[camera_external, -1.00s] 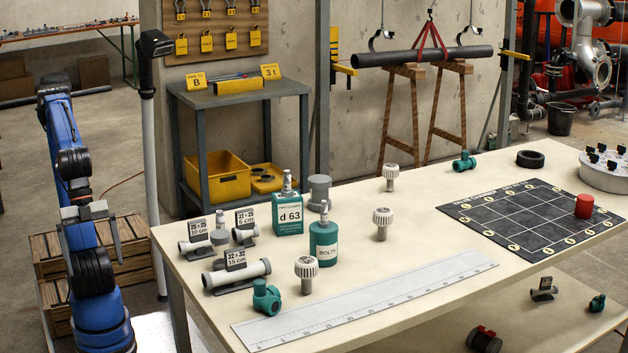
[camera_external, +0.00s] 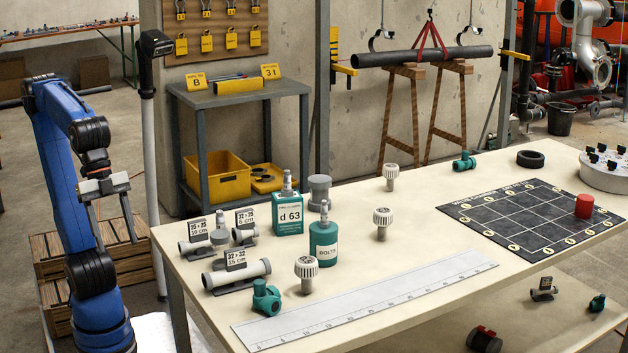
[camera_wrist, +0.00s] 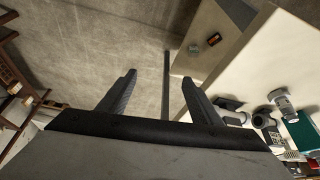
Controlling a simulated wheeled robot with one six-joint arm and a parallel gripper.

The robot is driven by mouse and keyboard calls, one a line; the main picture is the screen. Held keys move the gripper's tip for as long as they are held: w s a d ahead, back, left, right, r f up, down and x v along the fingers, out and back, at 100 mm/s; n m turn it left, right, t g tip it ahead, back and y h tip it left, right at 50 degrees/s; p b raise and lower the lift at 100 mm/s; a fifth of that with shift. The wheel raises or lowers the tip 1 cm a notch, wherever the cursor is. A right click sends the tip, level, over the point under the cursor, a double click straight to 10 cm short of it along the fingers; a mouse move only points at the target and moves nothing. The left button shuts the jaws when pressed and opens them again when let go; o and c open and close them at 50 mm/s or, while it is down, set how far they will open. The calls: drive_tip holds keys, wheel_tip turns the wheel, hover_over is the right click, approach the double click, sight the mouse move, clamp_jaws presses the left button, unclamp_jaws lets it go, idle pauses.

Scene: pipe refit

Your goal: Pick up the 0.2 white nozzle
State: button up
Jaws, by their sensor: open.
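Three white ribbed-cap nozzles on grey stems stand upright on the table: one at the front (camera_external: 306,273), one in the middle (camera_external: 382,222) and one further back (camera_external: 391,177). No 0.2 marking is readable on them. Smaller grey nozzle-like pieces top the green d 63 box (camera_external: 288,213) and the green bolts can (camera_external: 324,243). My gripper (camera_external: 113,238) is open and empty, pointing down to the left of the table, well apart from all nozzles.
Labelled pipe pieces (camera_external: 237,275) and a green valve (camera_external: 266,297) lie near the table's left edge. A long white ruler (camera_external: 370,306) lies along the front. A dark grid mat (camera_external: 500,220) with a red cylinder (camera_external: 585,206) is at right. Wooden crates (camera_external: 125,260) stand behind my arm.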

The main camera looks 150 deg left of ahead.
drive_tip(key=w+a+r+n, duration=0.2)
drive_tip(key=w+a+r, duration=0.7)
drive_tip(key=w+a, duration=0.35)
wheel_tip(320, 180, up, 5)
drive_tip(key=n+g+y, duration=0.1)
drive_tip(key=n+y, duration=0.1)
drive_tip(key=n, duration=0.2)
hover_over(383, 222)
drive_tip(key=s+d, duration=0.3)
drive_tip(key=s, duration=0.3)
drive_tip(key=x, duration=1.1)
drive_tip(key=shift+s+a+f, duration=0.1)
drive_tip(key=shift+s+a, duration=0.15)
drive_tip(key=shift+s+x, duration=0.1)
drive_tip(key=shift+x, duration=1.2)
drive_tip(key=shift+s+x, duration=0.15)
drive_tip(key=shift+x, duration=1.15)
drive_tip(key=shift+a, duration=0.15)
drive_tip(key=shift+c, duration=0.5)
drive_tip(key=c, duration=1)
